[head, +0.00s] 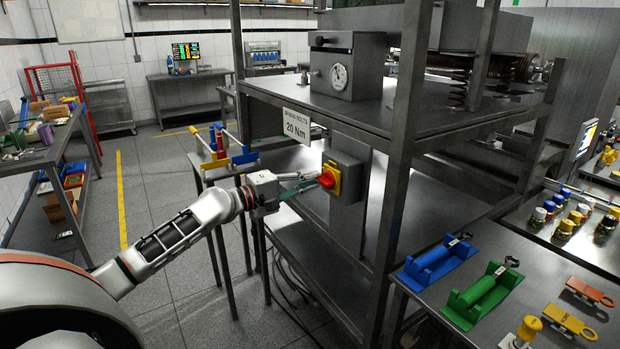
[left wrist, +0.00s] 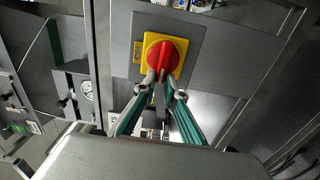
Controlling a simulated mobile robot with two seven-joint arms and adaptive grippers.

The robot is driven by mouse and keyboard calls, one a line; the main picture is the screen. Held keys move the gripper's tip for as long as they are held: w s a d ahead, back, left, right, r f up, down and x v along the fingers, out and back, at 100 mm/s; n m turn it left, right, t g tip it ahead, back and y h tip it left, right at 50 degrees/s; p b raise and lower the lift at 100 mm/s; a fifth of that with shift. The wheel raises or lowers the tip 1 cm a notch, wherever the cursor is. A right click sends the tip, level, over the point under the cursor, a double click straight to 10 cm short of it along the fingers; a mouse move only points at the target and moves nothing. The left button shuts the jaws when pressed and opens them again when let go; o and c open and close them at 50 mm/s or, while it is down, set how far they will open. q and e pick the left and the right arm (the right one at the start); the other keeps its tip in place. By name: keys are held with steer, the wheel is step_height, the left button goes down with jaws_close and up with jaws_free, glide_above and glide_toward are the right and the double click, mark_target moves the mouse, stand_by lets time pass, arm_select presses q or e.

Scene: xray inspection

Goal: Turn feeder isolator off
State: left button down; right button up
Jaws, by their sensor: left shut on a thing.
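The feeder isolator is a red rotary knob (head: 327,180) on a yellow plate (head: 336,170), mounted on a grey box (head: 350,172) below the bench's upper deck. In the left wrist view the red knob (left wrist: 162,50) sits on the yellow plate (left wrist: 147,39), with its grip bar roughly upright in the picture. My left gripper (head: 316,181) reaches it from the left and is shut on the knob's bar. In the left wrist view its green-sided fingers (left wrist: 164,88) close on either side of the bar, partly hiding it. My right gripper is in neither view.
A dark steel post (head: 400,170) stands right of the isolator. The "20 Nm" sign (head: 297,127) hangs from the deck edge above my gripper. Blue (head: 438,260) and green (head: 484,295) holders lie on the right bench. Floor left of my arm is open.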

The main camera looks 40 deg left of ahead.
arm_select(q)
steer(key=shift+n, duration=0.3)
steer(key=c, duration=2.1)
jaws_free()
steer(key=shift+s+f, duration=0.1)
steer(key=v, duration=1.2)
